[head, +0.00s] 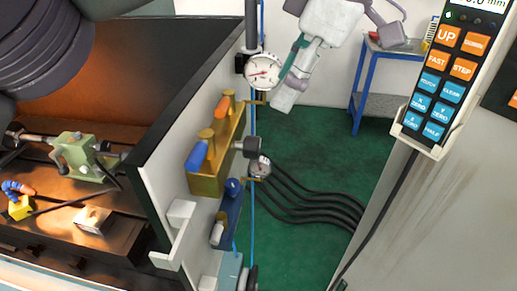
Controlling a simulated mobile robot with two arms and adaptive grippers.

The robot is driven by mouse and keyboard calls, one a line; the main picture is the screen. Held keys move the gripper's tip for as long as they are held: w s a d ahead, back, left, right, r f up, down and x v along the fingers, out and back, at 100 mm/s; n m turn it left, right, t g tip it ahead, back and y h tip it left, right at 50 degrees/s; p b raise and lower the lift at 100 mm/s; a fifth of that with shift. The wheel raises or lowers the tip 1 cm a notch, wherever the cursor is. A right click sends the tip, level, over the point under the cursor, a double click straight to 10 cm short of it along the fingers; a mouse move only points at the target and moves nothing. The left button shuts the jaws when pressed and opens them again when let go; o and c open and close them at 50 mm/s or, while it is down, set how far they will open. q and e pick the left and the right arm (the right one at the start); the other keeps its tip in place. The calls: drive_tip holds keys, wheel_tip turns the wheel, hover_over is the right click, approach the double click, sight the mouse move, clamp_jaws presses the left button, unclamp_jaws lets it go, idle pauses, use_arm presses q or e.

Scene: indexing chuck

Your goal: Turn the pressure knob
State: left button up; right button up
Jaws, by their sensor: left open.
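No label shows which one is the pressure knob. My right gripper is not in view.
A larger white gauge (264,72) sits above the block, near a pale jointed device (325,20). Black hoses (310,205) cross the green floor. A keypad pendant (440,85) hangs at the right. A green fixture (82,155) stands on the bench at the left.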

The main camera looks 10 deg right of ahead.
use_arm(q)
drive_tip(key=b, duration=0.1)
hover_over(255, 139)
drive_tip(key=s+d, duration=0.2)
wheel_tip(255, 139, down, 5)
drive_tip(key=x, duration=0.7)
drive_tip(key=shift+w+d+f, duration=0.1)
drive_tip(key=shift+w+f, duration=0.15)
drive_tip(key=shift+w, duration=0.05)
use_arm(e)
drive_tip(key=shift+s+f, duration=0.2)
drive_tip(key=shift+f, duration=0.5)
